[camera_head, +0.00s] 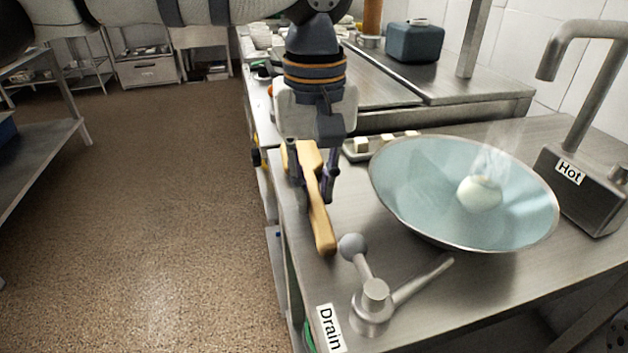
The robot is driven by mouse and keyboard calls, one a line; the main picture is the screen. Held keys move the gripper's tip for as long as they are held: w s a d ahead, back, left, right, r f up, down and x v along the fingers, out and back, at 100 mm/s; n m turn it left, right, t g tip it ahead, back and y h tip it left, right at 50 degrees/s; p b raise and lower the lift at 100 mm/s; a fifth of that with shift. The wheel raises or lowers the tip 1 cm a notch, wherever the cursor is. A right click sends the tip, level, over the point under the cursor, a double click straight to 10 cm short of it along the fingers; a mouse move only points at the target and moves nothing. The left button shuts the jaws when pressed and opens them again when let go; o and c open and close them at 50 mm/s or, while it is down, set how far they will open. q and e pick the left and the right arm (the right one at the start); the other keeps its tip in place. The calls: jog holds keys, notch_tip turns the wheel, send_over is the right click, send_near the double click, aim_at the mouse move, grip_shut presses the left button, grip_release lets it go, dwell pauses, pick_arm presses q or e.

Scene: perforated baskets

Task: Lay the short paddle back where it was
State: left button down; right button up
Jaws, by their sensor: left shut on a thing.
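The short paddle (320,217) is a light wooden piece, long and narrow, near the left edge of the steel counter. My left gripper (313,192) comes down from above and is shut on the paddle, with a finger on each side of it. The paddle slants, its near end pointing toward the drain handle. I cannot tell whether its near end touches the counter. My right gripper is not in view.
A wide bowl (400,205) of bluish liquid with a pale round thing (479,193) stands right of the paddle. A metal drain handle (372,300) stands just in front. A faucet (585,110) labelled Hot is at right. Open floor lies left.

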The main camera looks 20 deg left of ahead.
pick_arm(q)
jog(key=shift+f, duration=0.2)
jog(key=c, duration=1.4)
grip_release()
